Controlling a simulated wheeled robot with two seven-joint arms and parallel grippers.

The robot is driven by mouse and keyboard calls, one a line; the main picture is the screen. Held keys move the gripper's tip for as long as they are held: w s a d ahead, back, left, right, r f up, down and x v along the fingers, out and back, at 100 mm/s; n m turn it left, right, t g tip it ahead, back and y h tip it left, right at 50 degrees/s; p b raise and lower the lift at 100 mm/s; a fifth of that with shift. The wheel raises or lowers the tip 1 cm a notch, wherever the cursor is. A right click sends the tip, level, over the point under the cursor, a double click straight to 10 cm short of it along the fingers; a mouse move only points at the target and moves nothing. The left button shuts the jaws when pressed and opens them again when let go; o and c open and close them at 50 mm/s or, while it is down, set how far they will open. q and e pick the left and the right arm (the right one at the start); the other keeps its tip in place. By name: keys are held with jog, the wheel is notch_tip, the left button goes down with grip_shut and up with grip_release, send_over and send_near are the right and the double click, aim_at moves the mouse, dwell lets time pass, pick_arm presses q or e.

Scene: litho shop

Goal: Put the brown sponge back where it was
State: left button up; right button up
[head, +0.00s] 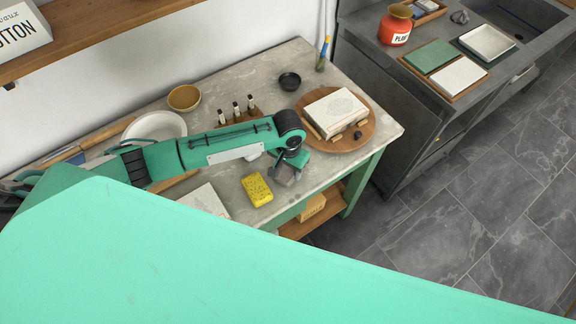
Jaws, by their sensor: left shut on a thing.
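My left gripper (287,177) is over the front edge of the worktable, just right of a yellow sponge (257,190). It points down and is shut on a small greyish-brown thing, which looks like the brown sponge (284,174). The gripper and wrist cover part of it, and I cannot tell whether it touches the tabletop. The yellow sponge lies flat and apart from the gripper. My right gripper is not in view.
The worktable (235,85) holds a round wooden board (361,128) with a stone slab (335,111), a black bowl (289,81), several small bottles (236,110), a brown bowl (184,97) and a white plate (157,125). A pale slab (204,200) lies left of the yellow sponge.

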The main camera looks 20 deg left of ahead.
aim_at(288, 169)
pick_arm(q)
jog(key=shift+f, duration=0.1)
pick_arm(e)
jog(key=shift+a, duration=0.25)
pick_arm(q)
jog(key=o, duration=0.9)
jog(key=shift+r, duration=0.2)
jog(key=shift+r+b, duration=1.5)
jog(key=shift+r, duration=4.45)
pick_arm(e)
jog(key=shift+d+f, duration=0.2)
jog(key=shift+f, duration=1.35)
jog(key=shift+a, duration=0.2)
pick_arm(q)
jog(key=shift+f, duration=0.1)
